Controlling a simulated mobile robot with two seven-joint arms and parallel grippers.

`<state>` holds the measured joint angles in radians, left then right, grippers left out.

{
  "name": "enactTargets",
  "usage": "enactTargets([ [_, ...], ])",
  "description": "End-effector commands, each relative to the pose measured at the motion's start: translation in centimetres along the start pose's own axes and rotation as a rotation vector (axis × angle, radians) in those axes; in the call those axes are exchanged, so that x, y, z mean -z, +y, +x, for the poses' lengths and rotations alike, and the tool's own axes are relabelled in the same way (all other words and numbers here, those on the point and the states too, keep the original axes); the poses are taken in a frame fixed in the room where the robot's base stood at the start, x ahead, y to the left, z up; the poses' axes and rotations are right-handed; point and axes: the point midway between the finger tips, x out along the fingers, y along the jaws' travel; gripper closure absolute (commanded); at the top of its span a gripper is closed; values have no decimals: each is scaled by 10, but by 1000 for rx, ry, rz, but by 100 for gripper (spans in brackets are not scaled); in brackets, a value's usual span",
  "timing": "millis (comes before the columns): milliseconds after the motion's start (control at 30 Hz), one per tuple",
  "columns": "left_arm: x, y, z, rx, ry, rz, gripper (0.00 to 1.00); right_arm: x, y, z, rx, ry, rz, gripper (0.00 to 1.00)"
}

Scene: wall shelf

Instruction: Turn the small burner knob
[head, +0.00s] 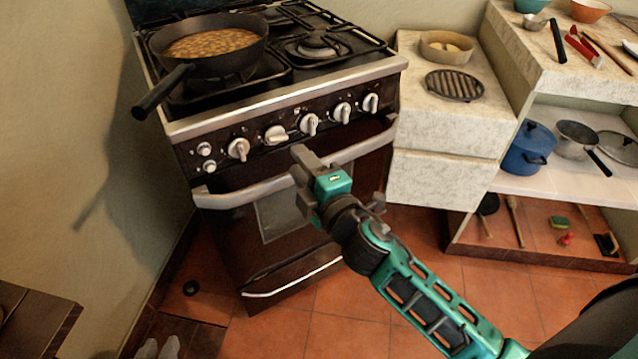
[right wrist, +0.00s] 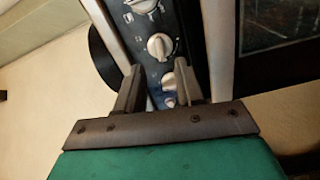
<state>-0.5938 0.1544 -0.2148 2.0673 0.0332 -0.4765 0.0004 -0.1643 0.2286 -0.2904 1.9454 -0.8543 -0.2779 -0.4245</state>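The stove's front panel (head: 290,126) carries a row of several white knobs. The leftmost knob (head: 238,149) also shows in the right wrist view (right wrist: 160,46). The second knob (head: 276,134) seems turned more sideways than its neighbours. The others are a middle knob (head: 310,124), a fourth (head: 342,112) and a rightmost one (head: 370,103). I cannot tell which serves the small burner. My right gripper (head: 300,178) is in front of the panel, below the second and middle knobs. In the right wrist view its fingers (right wrist: 160,90) are apart and empty. My left gripper is not in view.
Two small round buttons (head: 206,157) sit at the panel's left end. The oven handle (head: 240,194) juts out near my right gripper. A pan of food (head: 215,60) stands on the stove, its handle overhanging the front left. A counter (head: 450,115) stands at right.

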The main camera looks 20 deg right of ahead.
Motion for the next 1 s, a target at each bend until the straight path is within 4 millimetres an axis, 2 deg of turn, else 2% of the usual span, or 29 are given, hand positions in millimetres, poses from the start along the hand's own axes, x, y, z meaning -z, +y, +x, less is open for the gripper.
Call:
enactTargets([
  [33,0,0,0,0,0,-2,72,0,-1,-11,2,0,2,63],
  [200,-1,1,1,0,2,-8,72,0,-1,-39,2,-1,1,63],
  [400,-2,2,2,0,2,-10,72,0,0,-58,0,-1,1,63],
  [800,-2,1,2,0,2,-8,72,0,0,-63,-1,0,0,63],
  [1000,-3,0,2,0,1,-1,72,0,0,-63,-1,0,0,82],
])
